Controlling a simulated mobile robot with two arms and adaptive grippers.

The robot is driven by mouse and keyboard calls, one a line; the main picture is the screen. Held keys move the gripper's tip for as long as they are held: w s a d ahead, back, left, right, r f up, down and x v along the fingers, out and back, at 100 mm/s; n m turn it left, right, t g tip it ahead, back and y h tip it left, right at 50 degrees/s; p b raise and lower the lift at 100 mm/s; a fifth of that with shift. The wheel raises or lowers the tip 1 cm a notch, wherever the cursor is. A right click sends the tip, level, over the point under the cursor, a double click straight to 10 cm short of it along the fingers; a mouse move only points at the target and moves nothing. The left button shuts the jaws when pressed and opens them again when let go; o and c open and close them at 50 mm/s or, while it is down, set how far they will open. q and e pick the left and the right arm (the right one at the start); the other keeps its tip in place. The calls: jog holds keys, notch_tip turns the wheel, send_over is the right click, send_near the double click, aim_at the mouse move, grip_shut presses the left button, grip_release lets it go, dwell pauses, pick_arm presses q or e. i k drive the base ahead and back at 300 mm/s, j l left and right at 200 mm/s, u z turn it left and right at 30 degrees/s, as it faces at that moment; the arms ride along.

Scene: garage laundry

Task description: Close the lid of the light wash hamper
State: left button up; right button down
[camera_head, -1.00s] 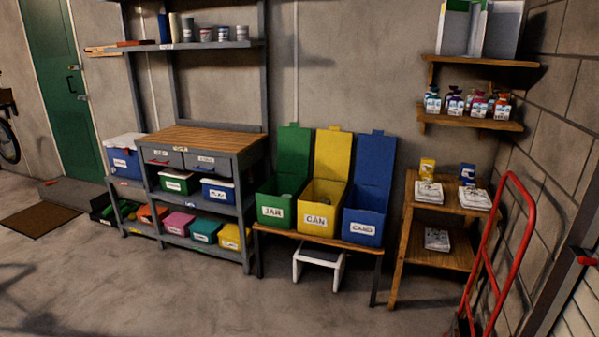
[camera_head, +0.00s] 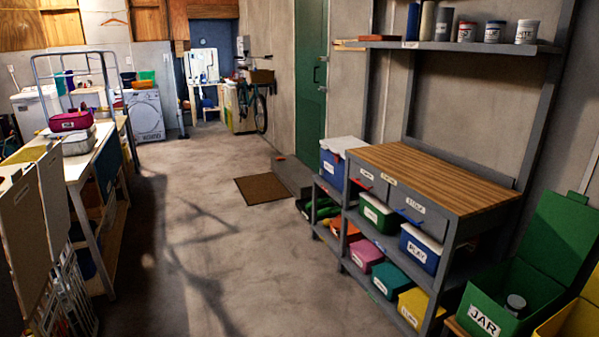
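I cannot make out a hamper labelled light wash in this view. Upright pale panels (camera_head: 22,240) stand at the left edge, cut off by the frame, and I cannot tell whether they are hamper lids. Neither of my grippers is in view.
A front-loading washer (camera_head: 145,115) stands at the back. A grey workbench (camera_head: 435,180) with bins and an open green JAR bin (camera_head: 490,310) line the right. The floor between is clear, with a brown mat (camera_head: 262,190).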

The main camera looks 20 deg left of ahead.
aim_at(50, 167)
jog(key=i+j+u, duration=0.25)
jog(key=i+u, duration=0.25)
jog(key=i+j+u, duration=0.1)
jog(key=i+u, duration=0.25)
jog(key=u, duration=0.15)
jog(key=i+l+u, duration=0.1)
jog(key=i+u, duration=0.4)
jog(key=i+l+u, duration=0.3)
jog(key=u, duration=0.2)
jog(key=i, duration=0.1)
